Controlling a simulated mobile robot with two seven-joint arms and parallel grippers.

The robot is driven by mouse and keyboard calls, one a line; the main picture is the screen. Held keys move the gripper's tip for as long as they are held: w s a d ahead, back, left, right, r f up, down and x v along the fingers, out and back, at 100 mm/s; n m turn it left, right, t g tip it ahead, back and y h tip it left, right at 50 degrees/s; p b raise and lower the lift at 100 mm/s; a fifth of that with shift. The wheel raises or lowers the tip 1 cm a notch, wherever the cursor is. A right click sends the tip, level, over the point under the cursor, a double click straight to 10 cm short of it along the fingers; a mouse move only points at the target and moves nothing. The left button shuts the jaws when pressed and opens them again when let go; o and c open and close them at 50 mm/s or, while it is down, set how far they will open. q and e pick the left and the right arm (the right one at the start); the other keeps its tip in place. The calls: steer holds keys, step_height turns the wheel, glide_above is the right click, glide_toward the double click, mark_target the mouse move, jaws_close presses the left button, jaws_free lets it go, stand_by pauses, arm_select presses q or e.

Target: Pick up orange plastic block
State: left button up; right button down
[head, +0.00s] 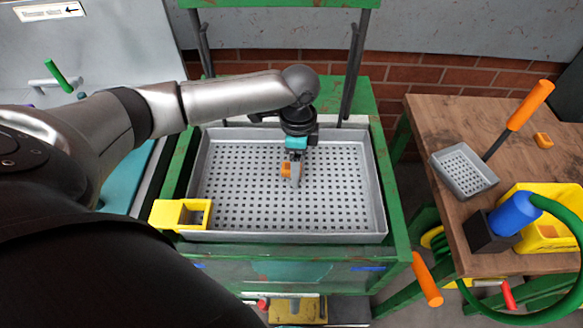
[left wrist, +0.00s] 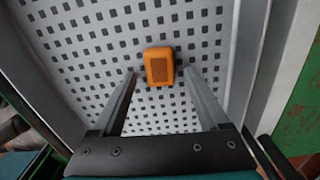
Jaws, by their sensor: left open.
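The orange plastic block (head: 286,170) is in the grey perforated tray (head: 375,200), near its middle, partly behind my left gripper (head: 294,178) in the head view. In the left wrist view the block (left wrist: 159,66) lies on the perforated floor, just beyond and between the two fingertips of my left gripper (left wrist: 160,74). The fingers are apart and nothing is held between them. I cannot tell whether a fingertip touches the block. My right gripper is not in view.
A yellow open box (head: 165,214) sits at the tray's front left corner. A green frame (head: 392,180) surrounds the tray. On the right, a wooden table (head: 430,115) holds a small grey basket (head: 465,172), a yellow bin (head: 545,240) and another orange piece (head: 543,140).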

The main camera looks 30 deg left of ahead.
arm_select(q)
jaws_close()
stand_by(0.6)
